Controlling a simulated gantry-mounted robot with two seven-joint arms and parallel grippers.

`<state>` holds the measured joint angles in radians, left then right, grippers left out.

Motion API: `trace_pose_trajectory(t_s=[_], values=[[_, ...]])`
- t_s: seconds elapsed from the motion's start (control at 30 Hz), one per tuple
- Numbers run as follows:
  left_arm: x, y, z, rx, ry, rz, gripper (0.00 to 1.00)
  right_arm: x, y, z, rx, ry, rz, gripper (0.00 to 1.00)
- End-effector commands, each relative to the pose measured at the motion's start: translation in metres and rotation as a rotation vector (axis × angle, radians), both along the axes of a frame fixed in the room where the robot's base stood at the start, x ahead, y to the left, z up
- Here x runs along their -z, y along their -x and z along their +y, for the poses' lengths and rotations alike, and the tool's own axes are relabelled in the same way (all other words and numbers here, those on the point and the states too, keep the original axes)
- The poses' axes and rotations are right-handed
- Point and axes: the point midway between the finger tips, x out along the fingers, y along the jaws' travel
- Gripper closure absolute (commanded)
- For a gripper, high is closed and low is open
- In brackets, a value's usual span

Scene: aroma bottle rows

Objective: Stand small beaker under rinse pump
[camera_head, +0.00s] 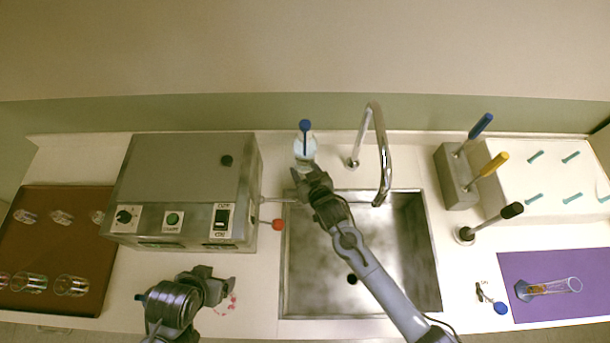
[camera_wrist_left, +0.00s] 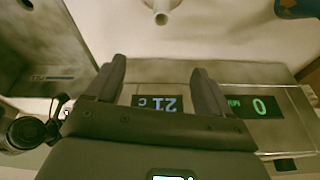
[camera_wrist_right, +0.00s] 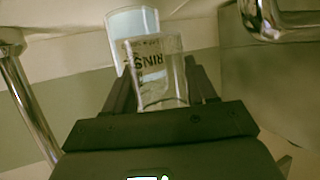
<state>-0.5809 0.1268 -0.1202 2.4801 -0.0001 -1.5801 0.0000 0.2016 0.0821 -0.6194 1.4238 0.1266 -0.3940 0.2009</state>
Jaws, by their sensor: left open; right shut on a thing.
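The rinse pump (camera_head: 305,147) is a pale blue bottle with a blue top. It stands at the back of the counter, left of the tap. My right gripper (camera_head: 308,176) is just in front of it. In the right wrist view, the right gripper (camera_wrist_right: 160,88) is shut on the clear small beaker (camera_wrist_right: 160,90), which looks upright, and the pump bottle (camera_wrist_right: 128,22) is close behind it. I cannot tell whether the beaker touches the counter or the bottle. My left gripper (camera_head: 222,283) is open and empty over the front counter; its spread fingers show in the left wrist view (camera_wrist_left: 160,85).
A metal heater box (camera_head: 190,165) stands left of the sink (camera_head: 360,270). The curved tap (camera_head: 382,150) rises right of the pump. A brown tray (camera_head: 50,250) with several glasses is at left. A tool stand (camera_head: 453,180) and purple mat (camera_head: 570,265) are at right.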

Motion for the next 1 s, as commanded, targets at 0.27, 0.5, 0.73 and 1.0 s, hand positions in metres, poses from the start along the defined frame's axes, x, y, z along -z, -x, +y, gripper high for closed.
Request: trace_pose_trajectory(t_s=[0.27,0.5,0.73,1.0], values=[[0.001,0.0,0.0,0.0,-0.001,-0.001,0.19,0.031,0.0,-0.001,0.002,0.001,0.002,0.74],[0.001,-0.001,-0.001,-0.003,0.006,-0.001,0.19,0.032,0.0,-0.001,0.001,0.0,0.0,0.74],[0.004,-0.001,-0.003,-0.009,0.013,-0.001,0.19,0.038,0.0,-0.001,0.001,0.001,0.001,0.74],[0.007,-0.001,-0.003,-0.008,0.011,-0.001,0.19,0.043,0.001,0.0,0.0,0.002,0.001,0.36]])
